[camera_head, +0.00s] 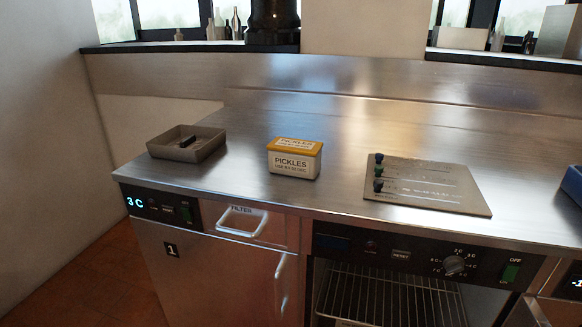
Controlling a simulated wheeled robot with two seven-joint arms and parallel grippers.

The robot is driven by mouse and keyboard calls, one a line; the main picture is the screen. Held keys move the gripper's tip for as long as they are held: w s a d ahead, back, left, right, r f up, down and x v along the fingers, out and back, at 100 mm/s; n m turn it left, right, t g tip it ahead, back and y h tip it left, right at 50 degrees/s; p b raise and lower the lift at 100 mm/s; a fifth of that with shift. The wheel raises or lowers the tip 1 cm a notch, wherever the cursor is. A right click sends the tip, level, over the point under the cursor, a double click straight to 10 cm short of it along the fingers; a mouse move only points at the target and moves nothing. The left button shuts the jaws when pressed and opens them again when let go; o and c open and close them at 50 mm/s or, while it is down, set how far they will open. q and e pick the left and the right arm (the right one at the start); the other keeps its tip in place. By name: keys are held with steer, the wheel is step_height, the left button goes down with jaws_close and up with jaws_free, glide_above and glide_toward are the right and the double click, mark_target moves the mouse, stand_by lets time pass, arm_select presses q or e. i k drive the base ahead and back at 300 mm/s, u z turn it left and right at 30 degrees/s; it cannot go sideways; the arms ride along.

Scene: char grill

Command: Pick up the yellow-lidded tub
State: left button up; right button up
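The yellow-lidded tub (294,162) is a small pale box with a flat yellow lid. Its front and lid are labelled "PICKLES". It stands upright on the steel counter (245,125), left of the middle of the head view, a short way back from the front edge. Its lid is on. Neither of my grippers shows in the head view, and nothing touches the tub.
A grey tray (187,152) with a dark item in it stands left of the tub. A grey board (428,186) with small coloured pieces lies to the right. A blue object (573,184) is at the right edge. Counter around the tub is clear.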

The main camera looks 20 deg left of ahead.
mark_target(286, 156)
steer(key=u, duration=0.05)
steer(key=k, duration=0.75)
steer(key=z, duration=0.55)
steer(key=i, duration=1.35)
steer(key=u, duration=2.15)
